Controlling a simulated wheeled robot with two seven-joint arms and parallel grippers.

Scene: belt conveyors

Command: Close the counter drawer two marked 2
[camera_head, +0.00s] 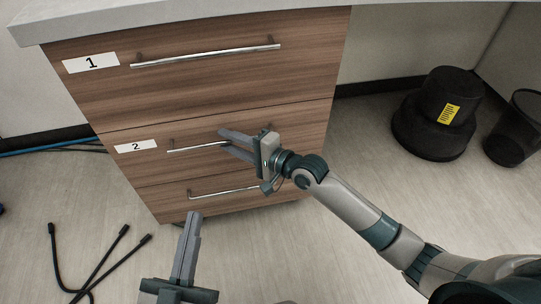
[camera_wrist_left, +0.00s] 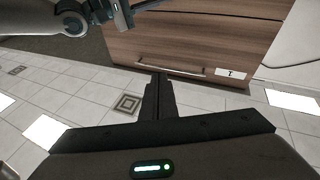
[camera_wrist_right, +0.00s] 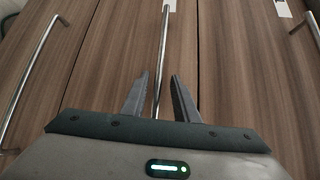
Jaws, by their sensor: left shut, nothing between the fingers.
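Drawer two (camera_head: 300,128) is the middle wooden front of the counter, with a white label "2" (camera_head: 136,146) and a metal bar handle (camera_head: 190,149). Its front looks flush or nearly flush with its neighbours. My right gripper (camera_head: 224,141) is at the right part of this handle. In the right wrist view its fingers (camera_wrist_right: 161,82) are apart, one on each side of the handle bar (camera_wrist_right: 165,35); contact is unclear. My left gripper (camera_head: 193,215) is shut and empty, low in front of the counter; its closed fingers also show in the left wrist view (camera_wrist_left: 158,80).
Drawer one (camera_head: 200,80), labelled "1", is above and a third drawer with a handle (camera_head: 225,191) is below. Black cables (camera_head: 95,265) lie on the floor at left. A black step stool (camera_head: 430,125) and a black bin (camera_head: 515,135) stand at right.

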